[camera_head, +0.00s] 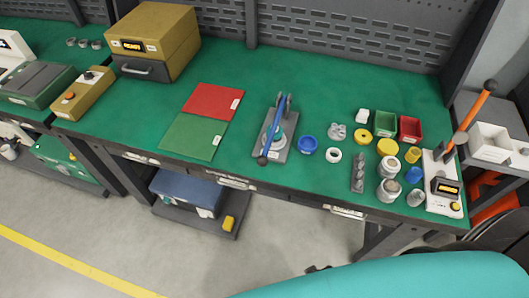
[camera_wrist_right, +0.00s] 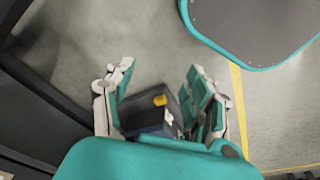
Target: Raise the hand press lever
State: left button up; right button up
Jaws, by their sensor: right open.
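A press with a blue lever (camera_head: 272,128) stands on a grey base plate (camera_head: 280,148) near the table's middle. Its lever slants down toward the front edge, with the handle end low beside the plate. A second device, with a white base (camera_head: 437,197) and a small display, stands at the right end. I cannot tell for certain which one is the hand press. My right gripper (camera_wrist_right: 160,78) is open and empty in the wrist view, above the floor and away from both devices. My left gripper is not in view.
Cups, jars and small bins, including a red bin (camera_head: 410,128), crowd the green table (camera_head: 325,90) between the devices. Red and green mats (camera_head: 194,137) lie to the left, near a yellow box (camera_head: 155,40). A low cart (camera_head: 190,207) stands under the table.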

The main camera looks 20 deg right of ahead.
jog(key=w+a+r+t, duration=0.1)
jog(key=w+r, duration=0.3)
jog(key=r, duration=0.4)
jog(key=w+a+r+y, duration=0.1)
jog(key=w+r, duration=0.2)
jog(key=r, duration=0.6)
jog(key=w+a+r+t, duration=0.1)
jog(key=w+r, duration=0.3)
jog(key=r, duration=0.4)
notch_tip(320, 180, up, 27)
jog(key=m+g, duration=0.3)
jog(key=m, duration=0.4)
send_over(264, 157)
jog(key=s+d, duration=0.1)
jog(key=d, duration=0.2)
jog(key=shift+y, duration=0.4)
jog(key=a+f, duration=0.1)
jog(key=f, duration=0.4)
jog(key=a+f, duration=0.1)
jog(key=f, duration=0.5)
jog(key=w+a+f, duration=0.1)
jog(key=f, duration=0.4)
jog(key=shift+a+f, duration=0.1)
jog(key=shift+f, duration=0.2)
jog(key=shift+c, duration=0.2)
grip_shut()
